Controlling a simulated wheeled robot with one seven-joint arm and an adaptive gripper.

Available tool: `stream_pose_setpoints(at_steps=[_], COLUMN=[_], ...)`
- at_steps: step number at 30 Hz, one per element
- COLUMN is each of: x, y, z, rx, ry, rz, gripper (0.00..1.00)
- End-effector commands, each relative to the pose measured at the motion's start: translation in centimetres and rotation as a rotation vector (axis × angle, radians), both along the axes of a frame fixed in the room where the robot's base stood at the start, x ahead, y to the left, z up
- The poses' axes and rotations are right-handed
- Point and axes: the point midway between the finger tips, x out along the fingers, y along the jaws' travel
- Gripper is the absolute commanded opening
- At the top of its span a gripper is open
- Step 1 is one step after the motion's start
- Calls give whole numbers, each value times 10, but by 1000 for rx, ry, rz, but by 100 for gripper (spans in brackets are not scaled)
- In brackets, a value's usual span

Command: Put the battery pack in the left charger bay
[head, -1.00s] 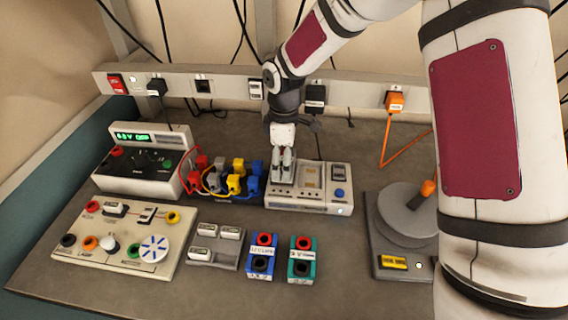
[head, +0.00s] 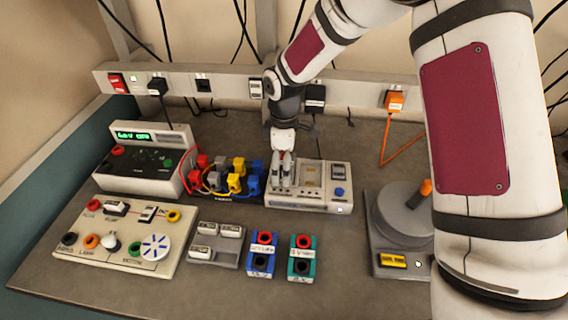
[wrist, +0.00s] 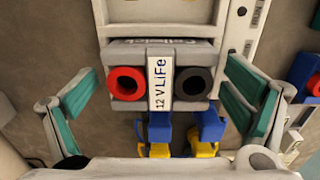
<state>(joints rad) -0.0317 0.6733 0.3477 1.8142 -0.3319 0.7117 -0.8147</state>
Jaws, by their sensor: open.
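The battery pack (wrist: 185,54), labelled "12 V LiFe", is a grey block with a red and a black socket. In the wrist view it lies between the two green-padded fingers of my open gripper (wrist: 165,104), with a gap on each side. The white charger (wrist: 237,35) borders it. In the head view my gripper (head: 281,182) is over the left end of the charger (head: 325,208), at the left bay. There the gripper largely hides the pack, and I cannot tell how deep it sits.
Left of the charger are coloured plugs (head: 235,183) with wires and a meter (head: 138,178). In front stand a blue pack (head: 262,258) and a green pack (head: 301,262), beside a grey tray (head: 228,262). A scale-like device (head: 400,220) stands right.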

Motion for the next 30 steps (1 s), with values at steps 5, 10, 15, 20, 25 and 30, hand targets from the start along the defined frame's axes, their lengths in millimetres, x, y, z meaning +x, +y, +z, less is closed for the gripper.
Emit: stream_pose_setpoints(at_steps=[5, 10, 15, 20, 25, 30], x=[2, 2, 1, 0, 0, 0], y=[0, 0, 0, 0, 0, 0], z=[23, 51, 70, 77, 77, 77], rx=[1, 1, 1, 1, 0, 1], ry=[-5, -6, -2, -1, 0, 0], rz=[0, -1, -1, 0, 0, 0], gripper=[95, 95, 95, 95, 95, 95])
